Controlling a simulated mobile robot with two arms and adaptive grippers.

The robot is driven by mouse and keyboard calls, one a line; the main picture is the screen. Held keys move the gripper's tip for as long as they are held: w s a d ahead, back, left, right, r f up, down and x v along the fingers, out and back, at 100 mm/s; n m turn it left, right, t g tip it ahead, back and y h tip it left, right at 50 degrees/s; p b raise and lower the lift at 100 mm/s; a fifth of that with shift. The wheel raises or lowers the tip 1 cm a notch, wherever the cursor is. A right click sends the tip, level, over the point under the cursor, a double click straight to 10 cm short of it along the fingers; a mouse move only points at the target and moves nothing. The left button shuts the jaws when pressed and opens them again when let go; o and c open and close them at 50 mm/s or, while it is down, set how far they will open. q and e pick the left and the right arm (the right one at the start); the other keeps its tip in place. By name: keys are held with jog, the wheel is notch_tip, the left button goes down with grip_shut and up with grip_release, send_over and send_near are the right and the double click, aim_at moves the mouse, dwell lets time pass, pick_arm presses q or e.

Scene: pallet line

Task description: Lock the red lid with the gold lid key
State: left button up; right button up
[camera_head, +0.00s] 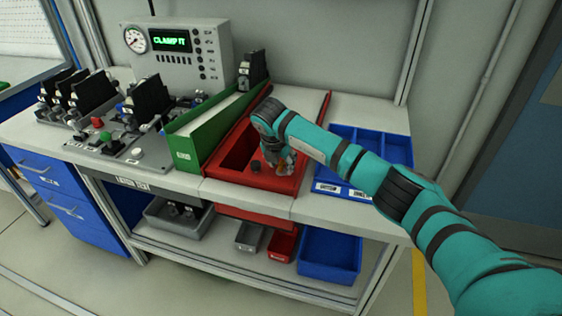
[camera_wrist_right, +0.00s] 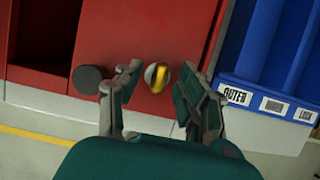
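The red lid (camera_wrist_right: 140,35) is a flat red panel beside an open recess; it shows in the head view (camera_head: 265,182) on the bench, partly under my right arm. The gold lid key (camera_wrist_right: 158,77) is a small round gold-and-silver piece on the red panel. In the head view a gold bit shows beneath my gripper. My right gripper (camera_wrist_right: 161,73) points down over the lid with its fingers apart, one on each side of the key; gaps show on both sides. It also shows in the head view (camera_head: 282,166). My left gripper is not in view.
A black round knob (camera_wrist_right: 90,79) stands on the red panel beside one finger. A blue divided bin (camera_head: 370,142) stands right, a green-walled holder (camera_head: 205,130) left. More bins sit on the lower shelf.

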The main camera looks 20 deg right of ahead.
jog(key=shift+f, duration=0.15)
grip_shut()
dwell(0.4)
jog(key=n+b, duration=0.1)
jog(key=n+y+b, duration=0.1)
jog(key=n+b, duration=0.1)
jog(key=shift+d+f+n+t, duration=0.15)
jog(key=shift+n+t, duration=0.15)
jog(key=n+y+b, duration=0.1)
jog(key=n+b, duration=0.1)
jog(key=n, duration=0.1)
jog(key=shift+n+y, duration=0.4)
jog(key=n+y+b, duration=0.1)
jog(key=n, duration=0.3)
jog(key=shift+d+y+b, duration=0.15)
jog(key=shift+y+b, duration=0.25)
jog(key=n, duration=0.2)
jog(key=n+g+y, duration=0.1)
jog(key=shift+w+r+n, duration=0.1)
jog(key=shift+r+n, duration=0.1)
jog(key=shift+n, duration=0.2)
jog(key=shift+n+g+y+b, duration=0.3)
jog(key=shift+n+y, duration=0.1)
jog(key=shift+n, duration=1.1)
